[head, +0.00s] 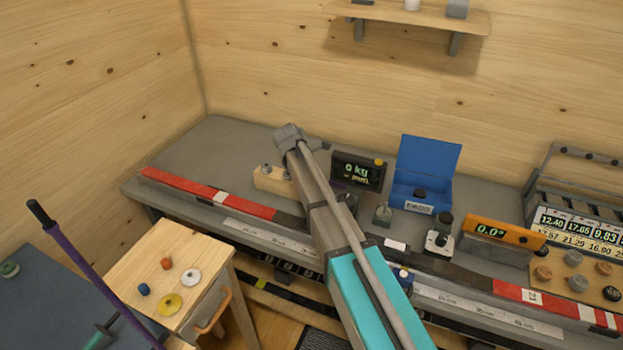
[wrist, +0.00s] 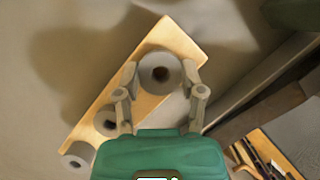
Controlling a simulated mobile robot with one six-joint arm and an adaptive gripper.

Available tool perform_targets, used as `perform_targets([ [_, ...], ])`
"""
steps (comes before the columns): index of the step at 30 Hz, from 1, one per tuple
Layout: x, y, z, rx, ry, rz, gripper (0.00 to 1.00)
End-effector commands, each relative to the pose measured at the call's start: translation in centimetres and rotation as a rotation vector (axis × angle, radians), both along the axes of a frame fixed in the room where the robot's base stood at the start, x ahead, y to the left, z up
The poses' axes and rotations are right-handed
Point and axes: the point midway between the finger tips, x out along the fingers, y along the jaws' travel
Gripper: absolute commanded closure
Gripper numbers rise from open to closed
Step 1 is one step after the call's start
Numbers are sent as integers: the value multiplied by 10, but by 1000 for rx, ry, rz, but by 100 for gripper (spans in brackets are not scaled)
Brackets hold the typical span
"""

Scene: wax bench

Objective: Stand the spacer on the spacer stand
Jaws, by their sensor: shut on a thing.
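My gripper (wrist: 165,84) is shut on the spacer (wrist: 160,58), a grey ring with a dark central hole, in the wrist view. One finger is on each side of it. Below it is a pale wooden block (wrist: 184,42), which looks like the spacer stand. I cannot tell whether the spacer touches the block. Two more grey round pieces, one with a dark hole (wrist: 108,121) and one near the block's end (wrist: 77,155), sit in line with it. In the head view the block (head: 268,182) is left of my arm, which hides part of it.
Right of my arm stand a black display (head: 350,170), a small grey post (head: 382,214), an open blue box (head: 425,165) and an orange level (head: 495,232). The bench at the back left is clear.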

Motion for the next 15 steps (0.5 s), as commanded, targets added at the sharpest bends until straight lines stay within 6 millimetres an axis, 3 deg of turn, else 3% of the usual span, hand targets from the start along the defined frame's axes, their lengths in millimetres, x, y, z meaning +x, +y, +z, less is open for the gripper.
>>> perform_targets([
  [6, 0, 0, -4, 0, 0, 0, 81],
  [7, 0, 0, -3, 0, 0, 0, 46],
  [12, 0, 0, -3, 0, 0, 0, 15],
  [15, 0, 0, -3, 0, 0, 0, 14],
])
